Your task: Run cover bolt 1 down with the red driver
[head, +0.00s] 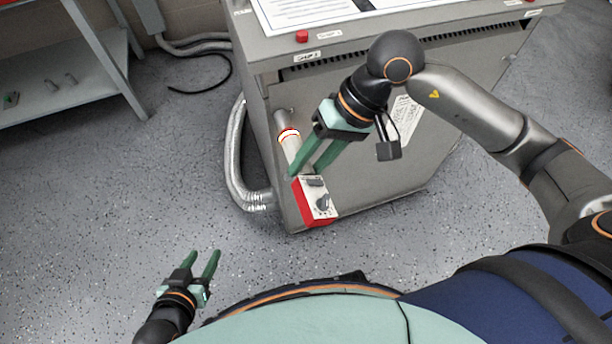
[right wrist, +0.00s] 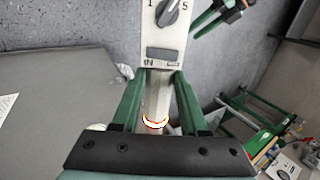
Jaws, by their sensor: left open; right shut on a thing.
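The red driver (head: 316,204) has a red body with a white panel and a dark dial; the panel also shows in the right wrist view (right wrist: 164,28). Its pale barrel has a glowing white-and-red ring and points at the upper left of the grey cabinet's front face (head: 368,150). My right gripper (head: 307,170) is shut on the driver, fingers on either side of its grey shank. In the head view, the barrel's far end overlaps the cabinet face; I cannot tell whether it touches. I cannot make out cover bolt 1. My left gripper (head: 202,258) is open and empty above the floor.
A red cap (head: 302,36) and a printed sheet (head: 320,12) are on the cabinet top. A silver flexible conduit (head: 236,160) runs down the cabinet's left side. A grey shelf (head: 62,85) stands at the far left. The floor between is clear.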

